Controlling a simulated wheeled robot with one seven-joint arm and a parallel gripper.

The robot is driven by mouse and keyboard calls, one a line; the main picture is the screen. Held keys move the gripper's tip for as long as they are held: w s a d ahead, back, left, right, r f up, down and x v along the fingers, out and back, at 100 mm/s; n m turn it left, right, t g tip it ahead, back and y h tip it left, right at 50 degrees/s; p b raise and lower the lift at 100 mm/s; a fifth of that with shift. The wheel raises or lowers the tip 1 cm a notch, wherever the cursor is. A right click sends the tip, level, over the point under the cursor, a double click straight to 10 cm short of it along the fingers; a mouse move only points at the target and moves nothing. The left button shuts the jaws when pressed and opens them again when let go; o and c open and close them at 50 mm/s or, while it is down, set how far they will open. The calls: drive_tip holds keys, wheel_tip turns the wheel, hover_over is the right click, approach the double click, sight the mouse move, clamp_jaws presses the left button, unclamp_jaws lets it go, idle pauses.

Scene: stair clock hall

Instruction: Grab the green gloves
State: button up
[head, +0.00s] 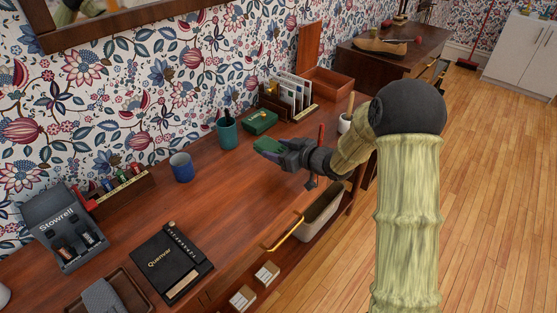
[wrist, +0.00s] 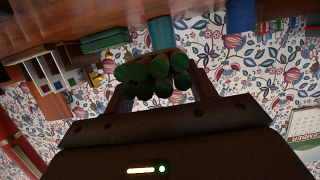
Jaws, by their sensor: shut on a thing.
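My gripper (head: 284,153) is shut on the green gloves (head: 267,145) and holds them above the wooden desk, to the right of the teal cup. In the wrist view, the dark green rounded glove fingers (wrist: 158,72) stick out between my two jaws. The rest of the gloves is hidden by the gripper. The head view cannot show clearly how high they are above the desk.
The desk (head: 215,215) holds a teal cup (head: 227,134), a green box (head: 260,122), a letter rack (head: 297,93), a blue mug (head: 181,167), a black planner (head: 172,262) and a grey case (head: 68,228). Bare wood lies left of my gripper.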

drive_tip(key=shift+r, duration=1.4)
